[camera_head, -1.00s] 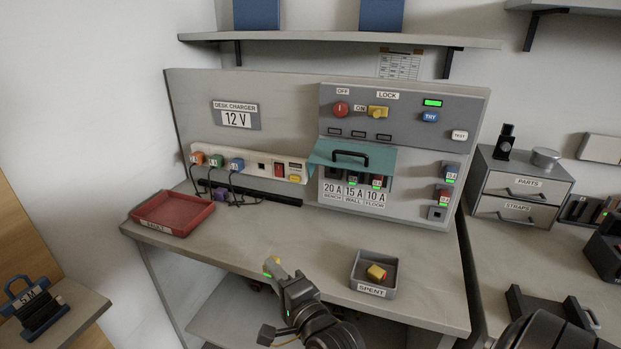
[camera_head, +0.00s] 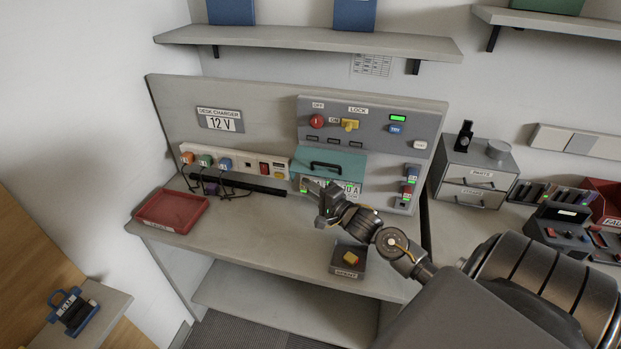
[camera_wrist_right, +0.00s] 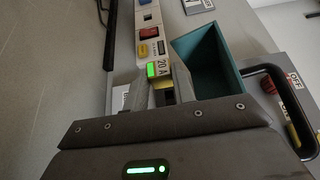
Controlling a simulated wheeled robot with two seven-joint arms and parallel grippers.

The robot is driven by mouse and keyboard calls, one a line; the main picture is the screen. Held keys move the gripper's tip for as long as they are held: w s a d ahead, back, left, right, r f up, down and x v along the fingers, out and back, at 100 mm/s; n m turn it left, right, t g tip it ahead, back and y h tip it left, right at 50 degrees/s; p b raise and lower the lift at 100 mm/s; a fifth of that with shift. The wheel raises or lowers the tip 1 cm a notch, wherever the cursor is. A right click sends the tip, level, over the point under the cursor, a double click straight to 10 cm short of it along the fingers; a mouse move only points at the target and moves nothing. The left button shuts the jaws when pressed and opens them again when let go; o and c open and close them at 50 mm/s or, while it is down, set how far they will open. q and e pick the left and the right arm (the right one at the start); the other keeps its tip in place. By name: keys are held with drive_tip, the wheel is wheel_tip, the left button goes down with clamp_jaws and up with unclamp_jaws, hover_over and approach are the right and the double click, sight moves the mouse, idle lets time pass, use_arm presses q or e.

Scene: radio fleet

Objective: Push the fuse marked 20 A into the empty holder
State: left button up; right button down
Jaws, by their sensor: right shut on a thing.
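My right gripper (camera_head: 309,184) is shut on the 20 A fuse, in front of the holder row under the raised teal cover (camera_head: 337,162). In the right wrist view, the fuse (camera_wrist_right: 160,90) shows yellow between the fingers. A green patch and a "20 A" marking (camera_wrist_right: 163,68) show just past the fingertips. The teal cover (camera_wrist_right: 212,57) stands beside the fingers there. The gripper and arm hide most of the holders and their labels in the head view. I cannot tell how deep the fuse sits in the holder. My left gripper is not in view.
A grey spent tray (camera_head: 347,272) with a yellow fuse (camera_head: 351,258) stands below my right arm. A red tray (camera_head: 171,211) lies at the bench's left. Plugs and cables line the white power strip (camera_head: 233,163). The middle of the bench is clear.

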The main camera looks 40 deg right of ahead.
idle(0.3)
drive_tip(key=shift+w+d+p, duration=0.25)
drive_tip(key=shift+w+d, duration=0.35)
drive_tip(key=shift+d, duration=0.35)
drive_tip(key=shift+w+d+p, duration=0.25)
drive_tip(key=shift+w+d, duration=0.35)
drive_tip(key=shift+d, duration=0.35)
drive_tip(key=shift+p, duration=0.5)
